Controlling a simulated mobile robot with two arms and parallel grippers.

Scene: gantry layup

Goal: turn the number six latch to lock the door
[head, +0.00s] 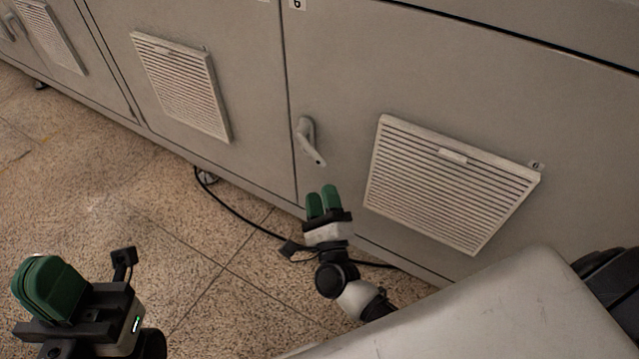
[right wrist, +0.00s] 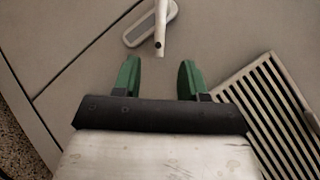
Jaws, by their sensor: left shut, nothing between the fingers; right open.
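The latch (head: 311,142) is a light grey lever handle on the cabinet door (head: 345,75), near the door's left edge. Its lever slants down to the right from its mount. It also shows at the top of the right wrist view (right wrist: 160,28), beyond the fingertips. My right gripper (head: 323,195) is open and empty, just below the latch and apart from it. In the right wrist view the lever's end lies ahead of the gap between the green fingers (right wrist: 160,72). My left gripper (head: 40,280) is shut and empty at the lower left, far from the door.
A louvred vent (head: 450,182) sits on the door to the right of the latch. Another vent (head: 180,82) is on the neighbouring door. A black cable (head: 235,212) lies on the speckled tile floor (head: 190,240). A label with a character (head: 297,4) is partly cut off at the top.

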